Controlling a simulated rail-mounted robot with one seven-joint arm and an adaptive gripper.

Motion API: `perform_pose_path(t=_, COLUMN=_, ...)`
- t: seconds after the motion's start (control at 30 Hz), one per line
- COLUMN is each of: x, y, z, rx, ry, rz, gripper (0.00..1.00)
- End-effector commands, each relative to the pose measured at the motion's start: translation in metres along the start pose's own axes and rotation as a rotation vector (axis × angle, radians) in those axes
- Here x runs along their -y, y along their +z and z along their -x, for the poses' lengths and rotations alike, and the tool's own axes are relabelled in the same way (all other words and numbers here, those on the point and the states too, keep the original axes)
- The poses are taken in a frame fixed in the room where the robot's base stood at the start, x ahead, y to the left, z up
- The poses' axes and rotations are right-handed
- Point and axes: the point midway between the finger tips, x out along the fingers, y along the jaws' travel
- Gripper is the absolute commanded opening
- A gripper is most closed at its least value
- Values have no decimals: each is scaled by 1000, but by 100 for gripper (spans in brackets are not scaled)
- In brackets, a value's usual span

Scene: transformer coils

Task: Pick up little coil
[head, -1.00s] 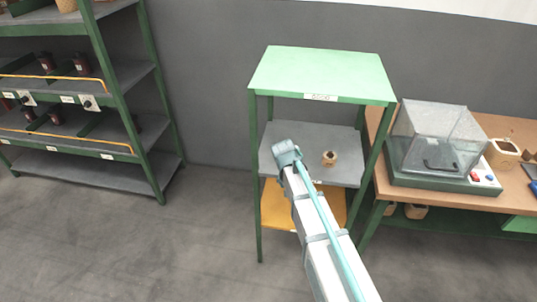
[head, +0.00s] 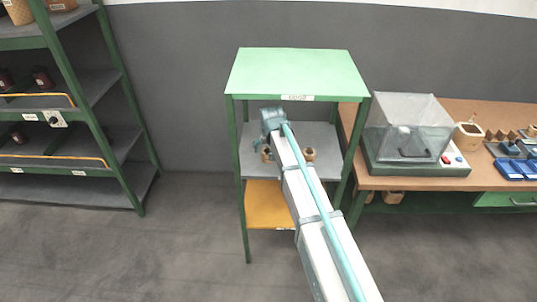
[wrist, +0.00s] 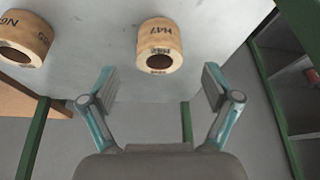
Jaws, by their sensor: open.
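Two tan ring-shaped coils stand on the grey middle shelf in the wrist view. One coil (wrist: 160,38), marked H47, is at the top centre; it looks a little smaller. The other coil (wrist: 30,32) is at the upper left, partly cut off by the frame edge. My gripper (wrist: 159,86) is open and empty, its fingers apart just short of the H47 coil and roughly in line with it. In the head view a coil (head: 309,154) shows right of my arm and another (head: 266,154) shows partly behind it. My fingers are hidden there.
The green-framed stand (head: 295,70) has a top board above the grey shelf and an orange lower shelf (head: 268,205). Its posts flank the space. A workbench (head: 440,184) with a clear-lidded box (head: 410,125) is at right; a storage rack (head: 85,187) is at left.

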Motion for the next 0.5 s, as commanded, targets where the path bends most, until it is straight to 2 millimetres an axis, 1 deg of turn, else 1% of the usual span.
perform_pose_path(t=0.27, x=0, y=0, z=-15, rx=2, ry=1, rz=0, gripper=88)
perform_pose_path(t=0.37, x=-1, y=0, z=-26, rx=2, ry=1, rz=0, gripper=88)
perform_pose_path(t=0.5, x=-1, y=0, z=-44, rx=2, ry=1, rz=0, gripper=88)
